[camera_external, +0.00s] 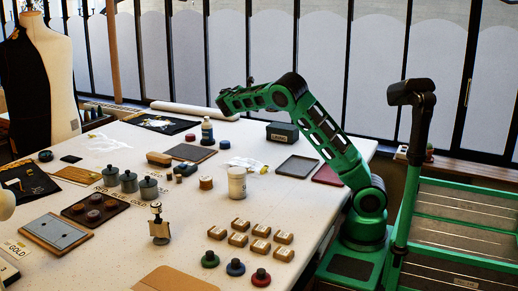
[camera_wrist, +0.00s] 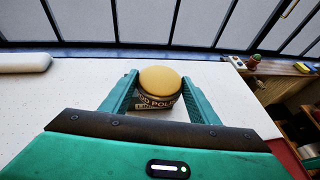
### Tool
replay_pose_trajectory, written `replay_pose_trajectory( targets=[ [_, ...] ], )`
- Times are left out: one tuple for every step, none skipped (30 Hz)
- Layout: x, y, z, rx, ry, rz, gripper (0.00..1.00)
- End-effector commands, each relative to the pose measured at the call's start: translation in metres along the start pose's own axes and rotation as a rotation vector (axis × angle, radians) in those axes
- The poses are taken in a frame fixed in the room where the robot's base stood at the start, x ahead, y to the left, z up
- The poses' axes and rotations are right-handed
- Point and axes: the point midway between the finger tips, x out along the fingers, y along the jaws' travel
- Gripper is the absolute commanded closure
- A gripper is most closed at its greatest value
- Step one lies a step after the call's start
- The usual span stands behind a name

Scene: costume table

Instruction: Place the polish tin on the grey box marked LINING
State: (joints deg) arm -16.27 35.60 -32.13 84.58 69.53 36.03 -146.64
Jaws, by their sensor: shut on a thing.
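The polish tin (camera_wrist: 158,82) has a domed yellow top and a dark body with pale lettering, partly legible as "POLI". My gripper (camera_wrist: 160,78) is shut on it in the wrist view, with one green finger on each side. In the external view the far end of my arm is raised over the table's back part; the fingers and tin cannot be made out there. The grey box marked LINING (camera_external: 282,132) stands near the table's back edge, right of the arm's end.
A dark tray (camera_external: 296,166) and a red mat (camera_external: 327,175) lie right of centre. A white roll (camera_external: 194,110) lies along the back. Jars, blocks and stamps crowd the front and left.

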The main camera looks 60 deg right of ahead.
Motion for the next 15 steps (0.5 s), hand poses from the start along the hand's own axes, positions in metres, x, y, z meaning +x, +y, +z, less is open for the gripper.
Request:
replay_pose_trajectory(
  targets=[
    [0.009,0.000,0.001,0.001,-0.001,-0.006,0.73],
    [0.014,0.000,0.000,0.001,-0.001,-0.006,0.73],
    [0.022,0.001,-0.002,0.001,0.000,-0.007,0.73],
    [0.028,0.002,-0.003,0.001,0.000,-0.007,0.73],
    [0.035,0.003,-0.004,0.001,-0.001,-0.007,0.73],
    [0.044,0.004,-0.005,0.000,0.000,-0.007,0.73],
    [0.051,0.005,-0.007,0.001,0.001,-0.007,0.73],
    [0.058,0.006,-0.007,0.002,0.000,-0.007,0.73],
    [0.067,0.007,-0.009,0.002,-0.001,-0.007,0.73],
    [0.074,0.009,-0.010,0.001,0.000,-0.007,0.73],
    [0.080,0.010,-0.011,0.001,0.000,-0.006,0.73],
    [0.089,0.011,-0.012,0.001,-0.001,-0.006,0.73],
    [0.096,0.012,-0.013,0.002,0.000,-0.007,0.73],
    [0.101,0.013,-0.015,0.001,0.000,-0.006,0.73],
    [0.108,0.014,-0.016,0.001,0.000,-0.005,0.73]
  ],
)
